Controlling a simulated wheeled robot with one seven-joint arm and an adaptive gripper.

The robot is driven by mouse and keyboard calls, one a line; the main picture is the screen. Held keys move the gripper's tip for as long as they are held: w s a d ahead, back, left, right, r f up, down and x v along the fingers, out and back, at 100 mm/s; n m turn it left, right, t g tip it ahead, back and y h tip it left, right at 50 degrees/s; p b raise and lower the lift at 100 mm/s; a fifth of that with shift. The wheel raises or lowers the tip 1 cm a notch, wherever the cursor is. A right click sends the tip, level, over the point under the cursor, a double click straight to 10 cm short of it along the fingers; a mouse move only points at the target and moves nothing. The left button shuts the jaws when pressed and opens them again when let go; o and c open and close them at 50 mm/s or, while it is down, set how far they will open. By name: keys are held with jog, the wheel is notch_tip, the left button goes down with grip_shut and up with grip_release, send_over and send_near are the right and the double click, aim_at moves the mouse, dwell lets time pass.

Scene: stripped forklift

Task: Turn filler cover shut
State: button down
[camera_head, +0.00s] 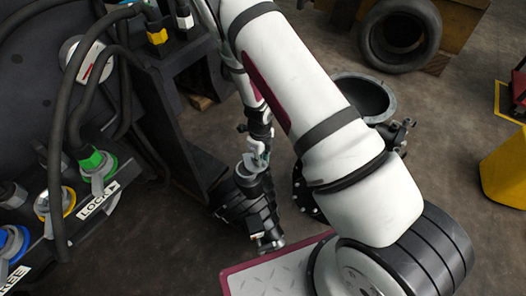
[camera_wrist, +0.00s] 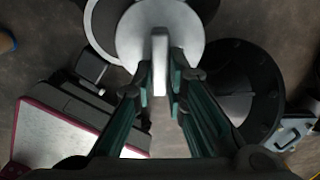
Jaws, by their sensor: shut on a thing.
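The filler cover (camera_wrist: 195,28) is a pale grey disc with a raised upright tab in the wrist view. My gripper (camera_wrist: 161,72) has its two green-sided fingers closed on that tab, one on each side. In the head view my gripper (camera_head: 261,133) points down, and the cover (camera_head: 258,155) shows as a small pale piece over the filler neck (camera_head: 245,170). In the wrist view a pale rim (camera_wrist: 91,30) and dark ground show beyond the cover's left edge, so the cover looks offset from it. How far the cover lies over the opening is partly hidden.
A dark machine body with hoses and a lever labelled LOCK (camera_head: 98,200) stands at left. A round open housing (camera_head: 365,95) is behind my arm. A tyre (camera_head: 400,35) lies at the back, and a yellow block (camera_head: 505,170) at right.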

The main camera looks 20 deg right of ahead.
aim_at(251, 170)
jog(key=a+m+p, duration=0.1)
jog(key=m, duration=0.1)
jog(key=s+a+m+p, duration=0.1)
jog(key=m, duration=0.1)
jog(key=shift+s+a+r+m, duration=0.1)
jog(key=shift+s+a+m, duration=0.05)
jog(key=shift+a+m, duration=0.15)
jog(key=shift+a+m+p, duration=0.65)
jog(key=shift+m, duration=0.45)
jog(key=shift+a+m, duration=0.7)
jog(key=shift+m, duration=0.5)
jog(key=shift+p, duration=0.3)
jog(key=c, duration=1.6)
grip_release()
notch_tip(251, 170, up, 12)
